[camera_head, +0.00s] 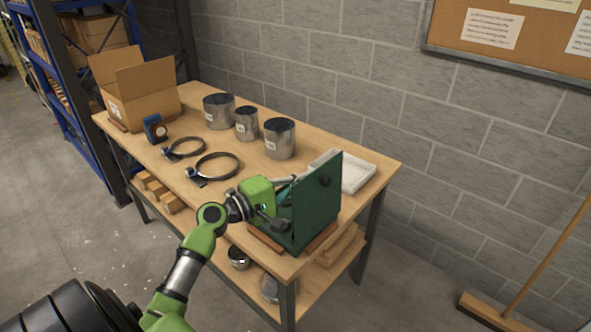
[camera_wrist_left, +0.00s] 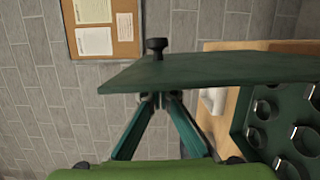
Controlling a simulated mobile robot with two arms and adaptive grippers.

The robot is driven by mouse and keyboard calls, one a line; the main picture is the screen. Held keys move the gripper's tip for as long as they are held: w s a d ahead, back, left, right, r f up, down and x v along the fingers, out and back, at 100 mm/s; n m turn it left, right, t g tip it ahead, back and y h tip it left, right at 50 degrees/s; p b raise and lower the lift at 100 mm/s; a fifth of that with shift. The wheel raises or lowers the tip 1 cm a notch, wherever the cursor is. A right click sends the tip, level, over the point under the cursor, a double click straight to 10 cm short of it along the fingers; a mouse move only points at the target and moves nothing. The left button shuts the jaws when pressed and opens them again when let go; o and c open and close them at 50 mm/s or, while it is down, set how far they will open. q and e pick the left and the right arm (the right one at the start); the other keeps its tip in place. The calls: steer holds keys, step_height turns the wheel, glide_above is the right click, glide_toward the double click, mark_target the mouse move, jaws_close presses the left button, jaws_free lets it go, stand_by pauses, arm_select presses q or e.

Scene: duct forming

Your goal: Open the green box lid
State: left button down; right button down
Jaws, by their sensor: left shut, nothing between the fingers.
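The green box (camera_head: 297,238) stands near the front right end of the table. Its dark green lid (camera_head: 318,198) is raised and stands roughly upright, with a dark knob (camera_head: 325,180) on its outer face. In the left wrist view the lid (camera_wrist_left: 220,70) crosses the picture edge-on, with the knob (camera_wrist_left: 157,46) beyond it. The open box (camera_wrist_left: 282,105) shows round recesses holding shiny parts. My left gripper (camera_wrist_left: 160,98) is shut and empty, its fingertips at the lid's inner face, apparently touching it. In the head view the left gripper (camera_head: 278,208) is partly hidden. My right gripper is not in view.
Metal cylinders (camera_head: 280,139) and black ring clamps (camera_head: 217,165) are on the wooden table (camera_head: 190,109). A cardboard box (camera_head: 147,93) is at the far left. A block wall runs behind; a broom (camera_head: 490,312) is at right.

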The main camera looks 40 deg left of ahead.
mark_target(322, 181)
arm_select(q)
steer(key=shift+d, duration=0.15)
steer(key=shift+s+d+r+m+g+p, duration=0.15)
steer(key=shift+d+m+g+p, duration=0.15)
steer(key=shift+d+m, duration=1.05)
steer(key=shift+d+n, duration=0.35)
